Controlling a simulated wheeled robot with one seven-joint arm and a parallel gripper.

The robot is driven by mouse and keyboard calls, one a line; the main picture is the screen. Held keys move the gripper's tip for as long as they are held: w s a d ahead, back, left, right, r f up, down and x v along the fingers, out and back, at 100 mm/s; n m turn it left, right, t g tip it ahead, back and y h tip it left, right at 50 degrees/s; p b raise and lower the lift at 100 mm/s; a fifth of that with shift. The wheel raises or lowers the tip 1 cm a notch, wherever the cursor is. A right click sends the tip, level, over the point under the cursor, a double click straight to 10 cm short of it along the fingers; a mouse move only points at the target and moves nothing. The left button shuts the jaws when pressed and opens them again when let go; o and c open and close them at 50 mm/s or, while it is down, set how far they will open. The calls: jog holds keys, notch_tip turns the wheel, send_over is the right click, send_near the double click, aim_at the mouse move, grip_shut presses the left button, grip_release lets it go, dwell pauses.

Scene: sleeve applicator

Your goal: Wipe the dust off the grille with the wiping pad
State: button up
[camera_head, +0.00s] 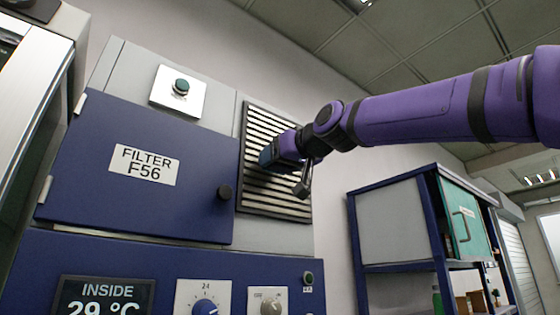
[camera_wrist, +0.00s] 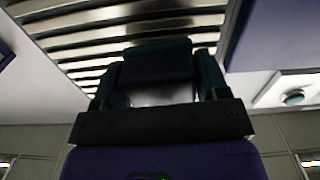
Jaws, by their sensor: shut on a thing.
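The grille (camera_head: 286,196) is a dark-framed panel with light horizontal slats, set in the machine's upper front. It also shows in the wrist view (camera_wrist: 125,25), running across the top. My gripper (camera_head: 270,157) is at the grille's upper middle, in front of the slats. In the wrist view my gripper (camera_wrist: 158,85) is shut on a dark teal block, the wiping pad (camera_wrist: 157,62). The pad is at the slats; I cannot tell if it touches them. My gripper hides part of the grille. I cannot make out dust on the slats.
A blue door (camera_head: 110,195) marked FILTER F56 with a black knob (camera_head: 224,192) is left of the grille. A green button (camera_head: 181,86) is above the door. A control panel with dials (camera_head: 206,307) is below. A blue-framed shelf unit (camera_head: 395,225) stands at the right.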

jog(key=shift+x, duration=0.9)
dwell(0.3)
jog(key=shift+w+d, duration=0.55)
jog(key=shift+d, duration=0.3)
jog(key=shift+w+d, duration=0.5)
jog(key=shift+d, duration=0.35)
jog(key=shift+w, duration=0.1)
jog(key=shift+a, duration=0.15)
jog(key=shift+s+a, duration=0.5)
jog(key=shift+a, duration=0.35)
jog(key=shift+s+a, duration=0.55)
jog(key=shift+a, duration=0.25)
